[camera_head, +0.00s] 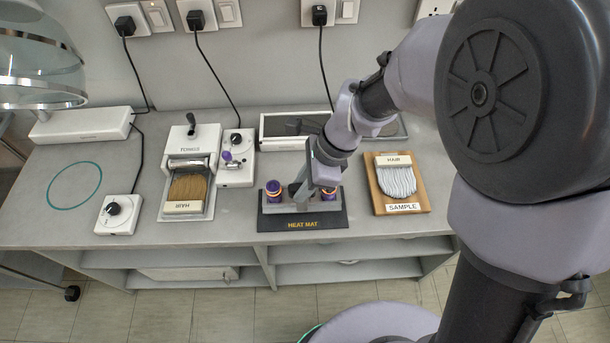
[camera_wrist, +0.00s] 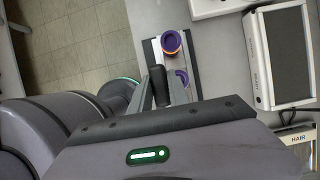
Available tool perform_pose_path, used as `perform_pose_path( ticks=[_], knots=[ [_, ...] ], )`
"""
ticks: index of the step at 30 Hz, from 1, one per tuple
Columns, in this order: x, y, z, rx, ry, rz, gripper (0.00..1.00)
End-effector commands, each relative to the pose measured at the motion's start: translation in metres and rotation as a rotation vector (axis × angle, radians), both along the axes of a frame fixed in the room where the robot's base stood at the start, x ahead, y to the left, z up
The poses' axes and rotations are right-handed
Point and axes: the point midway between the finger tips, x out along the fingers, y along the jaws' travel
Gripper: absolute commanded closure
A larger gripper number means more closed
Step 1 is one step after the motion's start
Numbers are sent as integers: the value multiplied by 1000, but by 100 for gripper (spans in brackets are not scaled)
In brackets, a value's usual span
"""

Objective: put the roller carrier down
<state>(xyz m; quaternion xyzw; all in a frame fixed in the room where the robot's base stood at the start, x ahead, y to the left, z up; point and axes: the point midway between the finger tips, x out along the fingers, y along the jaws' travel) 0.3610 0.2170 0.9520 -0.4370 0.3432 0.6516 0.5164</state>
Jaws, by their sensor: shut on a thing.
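The roller carrier (camera_head: 305,207) is a grey holder with a purple-and-orange roller at each end, the left roller (camera_head: 273,190) and the right roller (camera_head: 328,193). My gripper (camera_head: 303,192) is shut on the carrier's middle from above. The carrier is over the black heat mat (camera_head: 302,224), which lies at the table's front edge. I cannot tell whether the carrier touches the mat. In the wrist view, one roller (camera_wrist: 171,42) shows clearly beyond my fingers, and the other is partly hidden behind my gripper.
A hair sample board (camera_head: 413,207) lies right of the mat. The tongue-labelled device with a hair swatch (camera_head: 185,207) and a white switch box (camera_head: 236,177) stand left. A framed dark panel (camera_head: 290,127) lies behind. A teal ring (camera_head: 75,185) marks bare table at left.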

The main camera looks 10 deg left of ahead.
Motion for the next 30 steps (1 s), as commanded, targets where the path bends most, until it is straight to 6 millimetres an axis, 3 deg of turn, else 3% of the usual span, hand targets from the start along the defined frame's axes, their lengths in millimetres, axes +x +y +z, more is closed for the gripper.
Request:
perform_pose_path(
  ticks=[6, 18, 19, 21, 30],
  knots=[
    [-2, 0, -35, 0, 2, 1, 100],
    [-2, 0, -39, 0, 1, 0, 100],
    [-2, 0, -39, 0, 2, 1, 73],
    [-2, 0, -38, 0, 2, 1, 59],
    [-2, 0, -37, 0, 2, 1, 57]
  ],
)
